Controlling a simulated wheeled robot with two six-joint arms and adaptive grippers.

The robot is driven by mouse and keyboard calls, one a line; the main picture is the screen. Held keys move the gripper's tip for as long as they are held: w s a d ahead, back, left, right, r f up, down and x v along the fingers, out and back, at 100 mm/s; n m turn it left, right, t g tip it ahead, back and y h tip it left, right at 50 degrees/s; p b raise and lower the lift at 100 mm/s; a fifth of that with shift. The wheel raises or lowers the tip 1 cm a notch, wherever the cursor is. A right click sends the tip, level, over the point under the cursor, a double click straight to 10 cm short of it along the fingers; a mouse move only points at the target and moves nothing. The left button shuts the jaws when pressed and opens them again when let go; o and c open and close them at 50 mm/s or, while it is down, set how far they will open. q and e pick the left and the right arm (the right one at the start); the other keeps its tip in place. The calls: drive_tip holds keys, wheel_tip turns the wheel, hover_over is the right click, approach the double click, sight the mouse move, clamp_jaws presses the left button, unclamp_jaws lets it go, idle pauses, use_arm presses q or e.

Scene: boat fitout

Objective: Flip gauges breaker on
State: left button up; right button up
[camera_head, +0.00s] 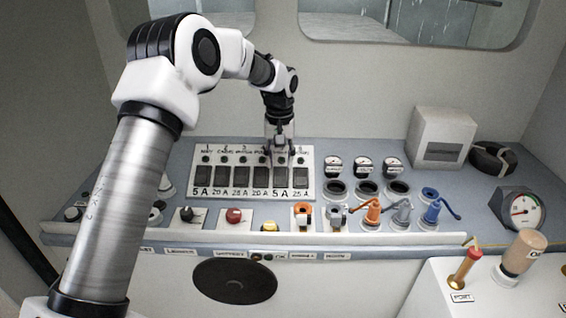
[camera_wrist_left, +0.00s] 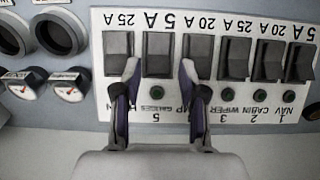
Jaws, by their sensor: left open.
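The breaker panel (camera_head: 199,163) is a white plate with a row of black rocker switches on the dashboard. The gauges breaker (camera_head: 281,177) is number 5, marked 5 A, second from the panel's right end. In the left wrist view the panel is upside down, and the gauges breaker (camera_wrist_left: 157,54) shows between my fingertips. My left gripper (camera_head: 281,153) is open and empty over the panel's upper right part. In the wrist view its fingers (camera_wrist_left: 158,72) lie on either side of that rocker; I cannot tell whether they touch anything. Whether the rocker is on or off is unclear. My right gripper is out of view.
Neighbouring rockers, the pump breaker (camera_wrist_left: 196,53) and number 6 (camera_wrist_left: 118,46), sit close on either side. Small gauges (camera_head: 364,167) and dark round sockets (camera_head: 367,188) lie right of the panel. Knobs and coloured valves (camera_head: 373,209) line the front. A grey-white box (camera_head: 441,138) stands behind right.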

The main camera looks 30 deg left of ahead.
sight(282, 172)
use_arm(q)
drive_tip(key=f, duration=0.2)
drive_tip(key=f+p, duration=0.1)
drive_tip(key=f, duration=0.1)
drive_tip(key=shift+w+a, duration=0.2)
drive_tip(key=shift+w, duration=0.2)
drive_tip(key=shift+w+f, duration=0.25)
drive_tip(key=shift+w, duration=0.05)
drive_tip(key=shift+d+r, duration=0.1)
drive_tip(key=shift+s+r, duration=0.15)
drive_tip(key=shift+s, duration=0.1)
drive_tip(key=shift+c, duration=1.3)
drive_tip(key=shift+s, duration=0.2)
clamp_jaws()
drive_tip(key=shift+w, duration=0.1)
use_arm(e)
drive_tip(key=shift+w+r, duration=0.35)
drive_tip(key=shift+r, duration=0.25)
